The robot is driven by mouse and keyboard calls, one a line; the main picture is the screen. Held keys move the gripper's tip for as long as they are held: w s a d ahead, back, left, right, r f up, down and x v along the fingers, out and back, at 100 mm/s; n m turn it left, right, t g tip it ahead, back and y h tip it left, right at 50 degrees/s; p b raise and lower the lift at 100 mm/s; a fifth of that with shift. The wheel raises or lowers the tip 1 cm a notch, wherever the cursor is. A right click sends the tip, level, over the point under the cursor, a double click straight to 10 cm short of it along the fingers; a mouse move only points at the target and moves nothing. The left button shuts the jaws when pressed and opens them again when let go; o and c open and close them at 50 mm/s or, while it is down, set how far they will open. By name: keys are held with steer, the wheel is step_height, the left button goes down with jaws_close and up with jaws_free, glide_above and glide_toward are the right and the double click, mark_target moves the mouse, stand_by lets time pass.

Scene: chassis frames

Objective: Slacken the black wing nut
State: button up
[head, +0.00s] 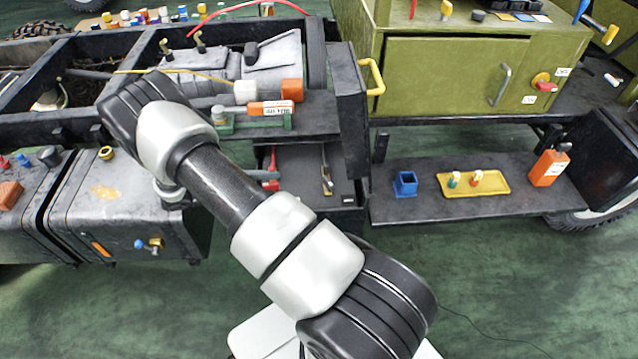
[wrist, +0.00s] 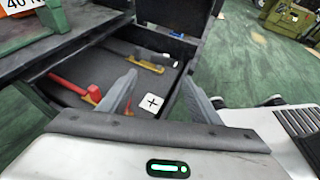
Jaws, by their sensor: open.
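My gripper (wrist: 160,92) is open and empty in the wrist view, its two grey fingers apart above an open drawer (wrist: 70,97). In the head view my arm crosses the picture and I cannot make out the gripper. I cannot single out the black wing nut for certain. A small black part (head: 251,53) stands on the grey gearbox housing (head: 275,62) in the chassis frame. A black knob (head: 49,156) sits on the left box, and another (head: 478,15) on the green cabinet. None of these shows between my fingers.
The drawer holds a red-handled tool (wrist: 85,90), a yellow-handled tool (wrist: 146,64) and a white plus-marked tile (wrist: 151,103). A black side panel (head: 350,110) stands beside it. Green floor lies open in front.

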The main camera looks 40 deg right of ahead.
mark_target(326, 182)
steer(key=x, duration=1.5)
steer(key=shift+d+f+b, duration=0.1)
steer(key=shift+d+b, duration=0.25)
steer(key=shift+b, duration=0.05)
steer(key=c, duration=1)
steer(key=shift+c, duration=0.2)
